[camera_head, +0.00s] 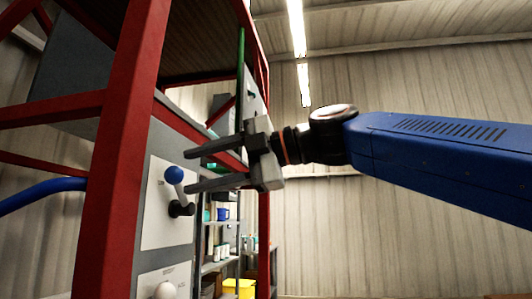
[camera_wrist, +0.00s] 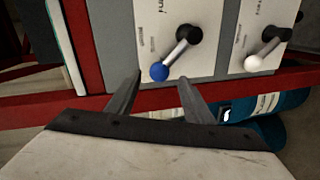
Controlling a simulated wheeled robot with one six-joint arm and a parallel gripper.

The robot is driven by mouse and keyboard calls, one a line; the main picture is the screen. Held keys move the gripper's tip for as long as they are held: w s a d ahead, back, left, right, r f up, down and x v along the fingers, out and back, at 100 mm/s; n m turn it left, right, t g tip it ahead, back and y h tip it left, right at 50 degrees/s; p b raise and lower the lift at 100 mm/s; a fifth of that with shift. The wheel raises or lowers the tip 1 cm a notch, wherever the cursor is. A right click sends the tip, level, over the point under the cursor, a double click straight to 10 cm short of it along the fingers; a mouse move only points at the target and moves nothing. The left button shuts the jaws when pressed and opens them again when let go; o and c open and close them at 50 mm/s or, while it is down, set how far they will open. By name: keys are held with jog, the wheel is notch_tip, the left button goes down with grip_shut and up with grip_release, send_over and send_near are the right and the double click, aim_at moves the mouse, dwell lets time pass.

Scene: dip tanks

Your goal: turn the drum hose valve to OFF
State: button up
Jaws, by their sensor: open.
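A lever valve with a blue ball knob (camera_head: 174,175) sits on a white plate in the head view. Its arm points up and slightly left from a black pivot (camera_head: 181,208). The same blue knob (camera_wrist: 158,72) shows in the wrist view, just beyond and between the fingertips. My gripper (camera_head: 188,172) is open and empty, its two fingers pointing left at the knob. In the wrist view my gripper (camera_wrist: 160,77) has a finger on each side of the knob's line; contact cannot be told. The plate's print is too small to read, so I cannot tell which valve is the drum hose one.
A second lever with a white knob (camera_wrist: 252,63) is beside it on another plate; it shows below in the head view (camera_head: 165,291). A red frame post (camera_head: 125,150) stands left of the panel. Blue drums (camera_wrist: 265,105) and shelves (camera_head: 222,245) with a yellow bin (camera_head: 238,288) are near.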

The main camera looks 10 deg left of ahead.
jog(key=v, duration=1.3)
jog(key=shift+d, duration=0.35)
jog(key=shift+r, duration=0.15)
jog(key=w+d+f+m+t+h, duration=0.1)
jog(key=d+f+m+h, duration=0.2)
jog(key=d+f+m, duration=0.5)
jog(key=w+d+f+m+t+h, duration=0.15)
jog(key=f+m, duration=0.25)
jog(key=f, duration=0.9)
jog(key=w+d+f+m+t+h, duration=0.15)
jog(key=d+f+m+h, duration=0.35)
jog(key=f, duration=0.5)
jog(key=s+d+f+m+h, duration=0.2)
jog(key=s+d+f+m, duration=0.2)
jog(key=f, duration=0.7)
jog(key=s+d+f+m+h, duration=0.2)
jog(key=s+d+f+m, duration=0.2)
jog(key=d+f, duration=0.5)
jog(key=s+d+f+m+h, duration=0.2)
jog(key=s+d+f+m, duration=0.2)
jog(key=f, duration=0.8)
jog(key=d+m, duration=0.2)
jog(key=m, duration=0.2)
jog(key=shift+d+f+g, duration=0.3)
